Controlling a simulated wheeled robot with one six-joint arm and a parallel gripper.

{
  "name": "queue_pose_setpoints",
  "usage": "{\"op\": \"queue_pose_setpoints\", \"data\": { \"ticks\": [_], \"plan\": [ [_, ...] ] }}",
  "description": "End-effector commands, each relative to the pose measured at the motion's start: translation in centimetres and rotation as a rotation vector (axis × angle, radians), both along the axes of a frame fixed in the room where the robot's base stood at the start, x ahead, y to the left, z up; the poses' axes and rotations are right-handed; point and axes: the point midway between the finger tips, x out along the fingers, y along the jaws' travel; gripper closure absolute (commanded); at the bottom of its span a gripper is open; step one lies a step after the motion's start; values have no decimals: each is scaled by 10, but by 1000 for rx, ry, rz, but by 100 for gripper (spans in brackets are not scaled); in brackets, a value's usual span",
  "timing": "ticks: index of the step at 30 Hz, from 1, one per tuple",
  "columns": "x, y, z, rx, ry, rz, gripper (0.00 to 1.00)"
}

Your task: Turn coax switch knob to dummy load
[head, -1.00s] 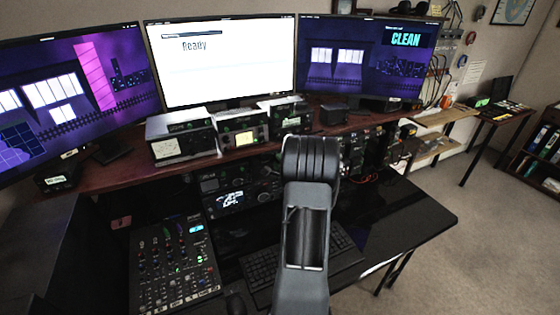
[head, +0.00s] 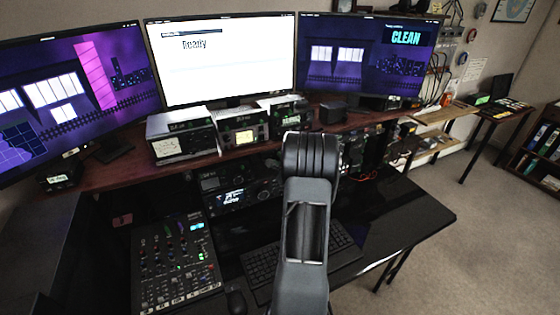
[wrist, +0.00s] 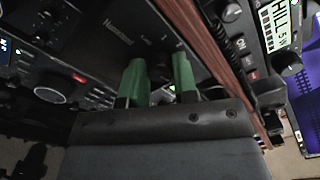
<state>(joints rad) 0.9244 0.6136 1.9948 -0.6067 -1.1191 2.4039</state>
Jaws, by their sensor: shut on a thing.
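In the wrist view, my gripper (wrist: 158,66) has two green-tipped fingers against a dark front panel (wrist: 125,28) with pale lettering. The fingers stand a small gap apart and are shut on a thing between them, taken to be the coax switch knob. The knob is too dark and covered to make out, and its pointing direction cannot be read. The panel's small position labels are too blurred to read. In the head view my own arm hides the gripper and the panel in front of it.
A reddish wooden shelf edge (wrist: 196,35) runs close to the right of the fingers. A lit display unit (wrist: 280,25) is beyond it. Radio gear with knobs (wrist: 55,85) is at left. In the head view, a mixer (head: 178,262) and keyboard (head: 262,268) lie on the black desk (head: 405,215).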

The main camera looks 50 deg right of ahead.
Motion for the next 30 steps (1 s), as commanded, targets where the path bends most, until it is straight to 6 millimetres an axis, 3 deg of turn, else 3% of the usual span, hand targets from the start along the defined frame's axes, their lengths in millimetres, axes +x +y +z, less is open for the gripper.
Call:
{"op": "queue_pose_setpoints", "data": {
  "ticks": [2,3,10,20,30],
  "plan": [
    [0,0,1,-1,-2,1,96],
    [0,0,1,-1,-1,0,69],
    [0,0,0,0,-1,-1,47],
    [-5,1,0,0,0,-1,47],
    [-63,24,-1,-1,-2,-5,47]
  ]
}}
